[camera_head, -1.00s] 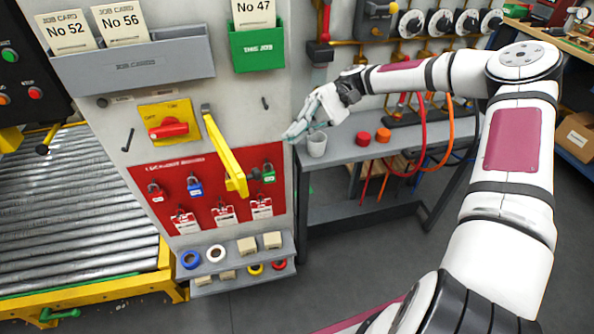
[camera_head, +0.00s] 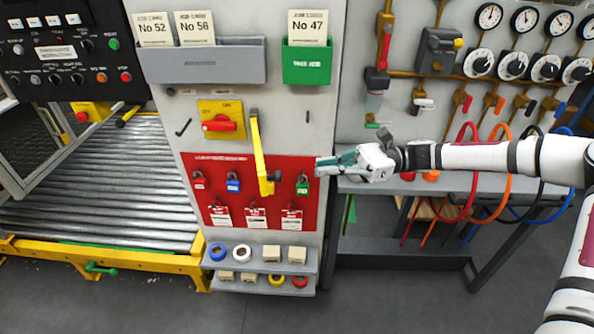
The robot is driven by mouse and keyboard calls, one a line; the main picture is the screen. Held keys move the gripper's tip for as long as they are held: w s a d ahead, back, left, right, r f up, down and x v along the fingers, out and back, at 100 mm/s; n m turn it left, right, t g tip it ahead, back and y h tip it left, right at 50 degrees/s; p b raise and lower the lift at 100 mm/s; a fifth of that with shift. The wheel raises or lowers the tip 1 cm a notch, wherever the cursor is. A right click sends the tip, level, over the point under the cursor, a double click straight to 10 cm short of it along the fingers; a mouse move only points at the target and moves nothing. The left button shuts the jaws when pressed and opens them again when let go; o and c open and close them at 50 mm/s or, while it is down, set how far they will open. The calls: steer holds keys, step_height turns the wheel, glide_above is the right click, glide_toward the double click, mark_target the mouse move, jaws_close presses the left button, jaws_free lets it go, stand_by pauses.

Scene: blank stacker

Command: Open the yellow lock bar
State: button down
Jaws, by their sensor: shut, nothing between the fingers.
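The yellow lock bar (camera_head: 258,150) hangs nearly upright on the grey cabinet front, its top at a grey bracket and its lower end over the red lockout board. My gripper (camera_head: 320,167) is to the right of the bar and apart from it, just right of the green padlock, with its fingers pointing left. The fingers are closed together and hold nothing. The red rotary switch (camera_head: 221,123) on its yellow plate is left of the bar.
On the red board (camera_head: 275,170) hang a red padlock (camera_head: 199,180), a blue padlock (camera_head: 233,182) and a green padlock (camera_head: 303,184), with tags below. A small shelf (camera_head: 259,262) holds tape rolls and blocks. A bench with hoses stands right.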

mark_target(274, 179)
steer(key=p+x, duration=0.1)
steer(key=x, duration=0.6)
steer(key=shift+w+a, duration=0.1)
steer(key=a+p, duration=0.1)
steer(key=s+a+t+p, duration=0.1)
steer(key=p, duration=0.1)
steer(key=s+a+m+t+p, duration=0.1)
steer(key=shift+a+r+y, duration=0.15)
steer(key=shift+a+y, duration=0.15)
steer(key=shift+a, duration=0.3)
